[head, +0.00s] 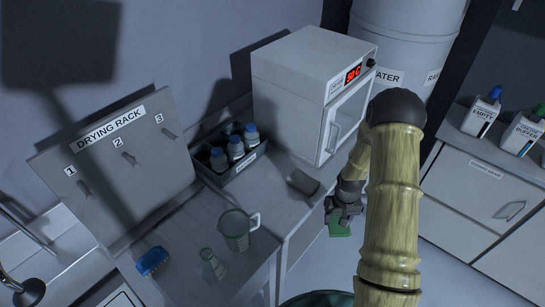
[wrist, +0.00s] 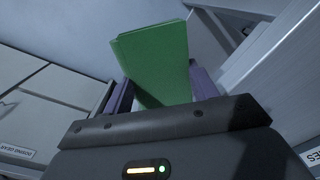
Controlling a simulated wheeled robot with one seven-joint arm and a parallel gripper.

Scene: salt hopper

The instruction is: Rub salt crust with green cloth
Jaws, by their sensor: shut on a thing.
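The green cloth (head: 340,228) is held in my gripper (head: 343,210) in the head view, off the right edge of the bench and above the floor. In the wrist view the green cloth (wrist: 155,62) stands out as a folded flat piece between the two purple fingers of my gripper (wrist: 157,90), which is shut on it. I cannot make out the salt crust for certain in either view.
The bench (head: 262,205) holds a beaker (head: 236,230), a flask (head: 213,265), a blue brush (head: 152,261), a brown-grey block (head: 303,182), a bottle tray (head: 240,172) and a white oven (head: 315,85). A drying rack (head: 120,165) stands left. Bottles (head: 482,115) stand on the right cabinet (head: 490,185).

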